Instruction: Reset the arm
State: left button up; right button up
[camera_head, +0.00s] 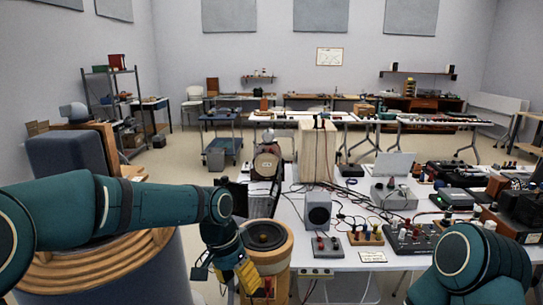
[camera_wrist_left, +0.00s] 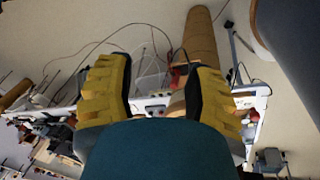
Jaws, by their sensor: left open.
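My left arm (camera_head: 150,203) comes in from the left in the head view, bent downward at its end. My left gripper (camera_head: 243,274) hangs low at the near left edge of the white table, in front of a round wooden speaker (camera_head: 265,237). In the left wrist view its two yellow-padded fingers (camera_wrist_left: 160,92) stand wide apart with nothing held between them. My right arm (camera_head: 470,262) shows as a teal rounded link at the lower right. The right gripper is out of view.
The white table (camera_head: 345,258) carries a small grey speaker (camera_head: 318,210), terminal blocks, cables and several electronic boxes. A tall wooden cabinet (camera_head: 317,152) stands behind. A large wood-rimmed drum shape (camera_head: 110,262) is below my left arm. Open floor (camera_head: 190,165) lies beyond, near a blue cart (camera_head: 221,132).

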pick_arm(q)
jog(key=s+f+n+h, duration=0.1)
jog(key=s+f+n, duration=0.25)
jog(key=f, duration=1.35)
jog(key=s+a+f+n+t, duration=0.1)
jog(key=s+f+n, duration=0.4)
jog(key=s+f, duration=0.8)
jog(key=shift+s+a+f+t, duration=0.3)
jog(key=shift+a+t, duration=0.1)
jog(key=shift+a, duration=0.5)
